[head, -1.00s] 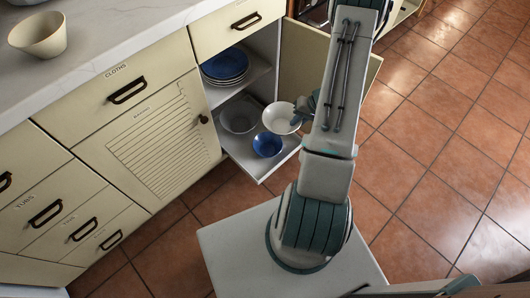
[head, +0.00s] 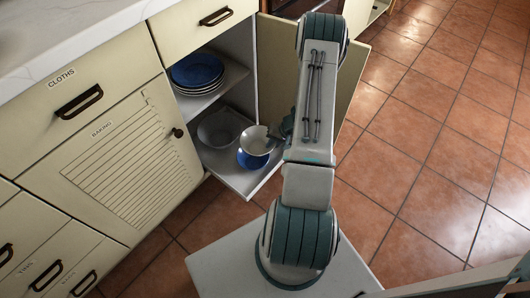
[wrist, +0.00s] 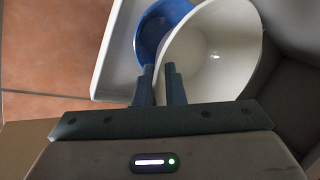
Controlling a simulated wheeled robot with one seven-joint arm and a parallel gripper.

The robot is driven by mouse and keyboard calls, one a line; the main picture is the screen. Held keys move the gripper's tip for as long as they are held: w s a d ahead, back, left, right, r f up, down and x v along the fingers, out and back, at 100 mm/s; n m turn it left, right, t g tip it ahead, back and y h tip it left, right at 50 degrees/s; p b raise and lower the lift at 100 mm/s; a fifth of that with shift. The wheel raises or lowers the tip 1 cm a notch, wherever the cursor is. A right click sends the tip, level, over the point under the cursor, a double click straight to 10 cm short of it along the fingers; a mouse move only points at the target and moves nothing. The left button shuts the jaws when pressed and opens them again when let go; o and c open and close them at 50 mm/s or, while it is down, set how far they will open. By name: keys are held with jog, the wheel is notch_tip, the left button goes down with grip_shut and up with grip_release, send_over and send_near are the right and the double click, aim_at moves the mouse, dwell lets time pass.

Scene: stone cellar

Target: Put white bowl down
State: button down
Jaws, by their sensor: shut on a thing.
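The white bowl (head: 255,138) is held at its rim by my gripper (head: 281,130), at the lower shelf of the open cupboard. In the wrist view, the two fingers of my gripper (wrist: 159,84) are shut on the near left rim of the white bowl (wrist: 215,55). The bowl overlaps a blue bowl (head: 250,159) in the head view. The blue bowl (wrist: 155,28) is partly hidden behind the white one in the wrist view. I cannot tell whether the white bowl touches the blue bowl or the shelf.
A grey-white bowl (head: 217,129) stands on the lower shelf (head: 228,177), left of the held bowl. Blue and white plates (head: 197,72) are stacked on the upper shelf. The open cupboard door (head: 354,83) is at the right. Tiled floor lies beyond.

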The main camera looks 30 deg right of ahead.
aim_at(266, 150)
jog(key=shift+w+a+f, duration=0.8)
jog(key=shift+w+f, duration=0.1)
jog(key=shift+w, duration=0.2)
jog(key=shift+f+b, duration=0.85)
jog(key=shift+f, duration=1.1)
jog(key=shift+f+b, duration=0.6)
jog(key=shift+b, duration=0.35)
jog(key=c, duration=1.5)
grip_release()
jog(key=shift+r, duration=0.15)
